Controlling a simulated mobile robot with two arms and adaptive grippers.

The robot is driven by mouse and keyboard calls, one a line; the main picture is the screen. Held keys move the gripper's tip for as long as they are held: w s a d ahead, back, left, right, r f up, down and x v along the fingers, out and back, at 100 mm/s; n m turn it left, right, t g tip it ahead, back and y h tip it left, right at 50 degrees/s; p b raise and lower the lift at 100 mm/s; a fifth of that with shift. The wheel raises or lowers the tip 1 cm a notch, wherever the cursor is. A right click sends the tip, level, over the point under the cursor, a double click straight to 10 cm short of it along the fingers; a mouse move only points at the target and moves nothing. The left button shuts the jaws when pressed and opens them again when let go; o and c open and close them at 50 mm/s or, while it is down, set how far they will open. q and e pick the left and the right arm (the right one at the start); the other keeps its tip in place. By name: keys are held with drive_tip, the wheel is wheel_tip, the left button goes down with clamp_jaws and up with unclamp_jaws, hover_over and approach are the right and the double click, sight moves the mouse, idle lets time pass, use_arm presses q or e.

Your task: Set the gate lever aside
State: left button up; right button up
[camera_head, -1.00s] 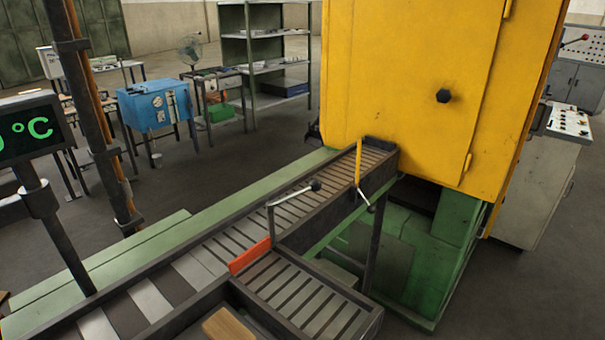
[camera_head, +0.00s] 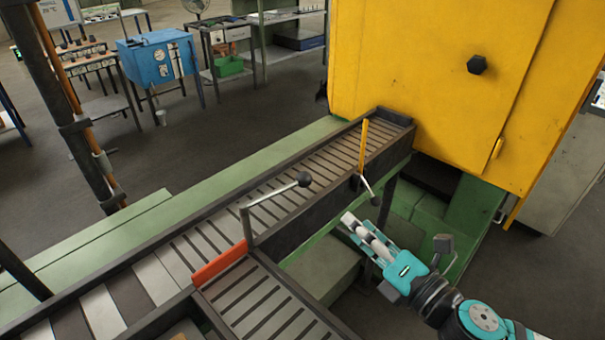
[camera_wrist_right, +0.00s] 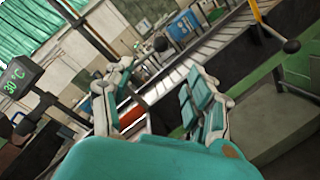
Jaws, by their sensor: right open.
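The grey gate lever (camera_head: 246,222) stands up beside the orange gate plate (camera_head: 222,263) on the conveyor, and its arm reaches right to a black ball knob (camera_head: 304,179). The orange plate also shows between my fingers in the right wrist view (camera_wrist_right: 131,117). A second lever with a black ball (camera_head: 376,201) hangs on the conveyor side below a yellow bar (camera_head: 363,146). My right gripper (camera_head: 355,226) is open and empty, in front of the conveyor, right of and below the gate lever's knob. It also shows open in the right wrist view (camera_wrist_right: 160,85). My left gripper is out of view.
The roller conveyor (camera_head: 120,262) runs up to the yellow furnace (camera_head: 440,75), and a slatted side branch (camera_head: 262,305) leaves it in the foreground. A dark post (camera_head: 75,125) stands at left. Floor is open beyond the conveyor.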

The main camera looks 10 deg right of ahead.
sight(309, 184)
drive_tip(key=p+x, duration=0.4)
drive_tip(key=x, duration=1.3)
drive_tip(key=shift+p, duration=0.4)
drive_tip(key=shift+c, duration=0.3)
clamp_jaws()
